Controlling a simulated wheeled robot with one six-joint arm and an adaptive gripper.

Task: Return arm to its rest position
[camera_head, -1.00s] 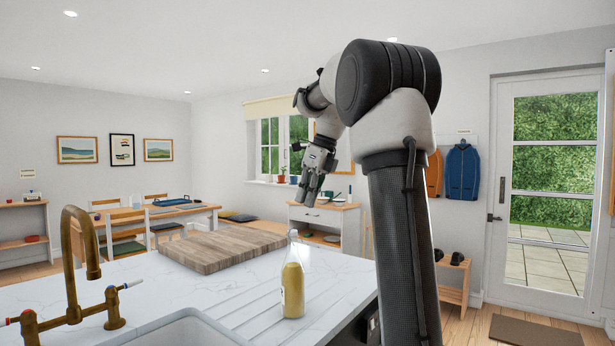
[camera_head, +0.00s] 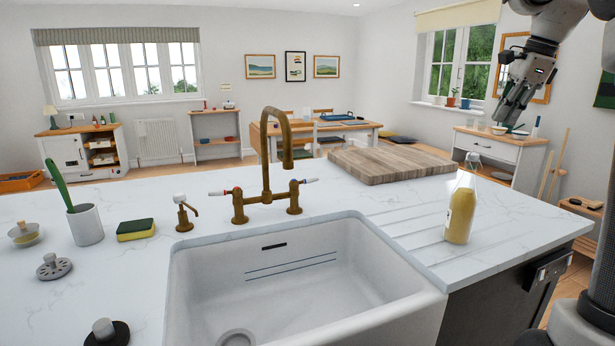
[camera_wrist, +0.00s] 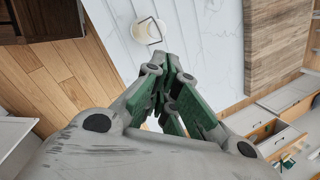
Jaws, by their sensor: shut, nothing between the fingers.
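My gripper (camera_head: 513,104) is at the upper right in the head view, raised in the air in front of the far white cabinet. It points downward and holds nothing. In the wrist view my gripper (camera_wrist: 172,80) shows its green-padded fingers drawn together at the tips. Part of my arm shows at the right edge of the head view, and its upper part is cut off by the frame.
A bottle of yellow liquid (camera_head: 461,206) stands on the worktop (camera_head: 390,203) right of the white sink (camera_head: 300,268). A wooden board (camera_head: 388,164) lies behind it. A brass tap (camera_head: 268,150) rises behind the sink. The air around my gripper looks clear.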

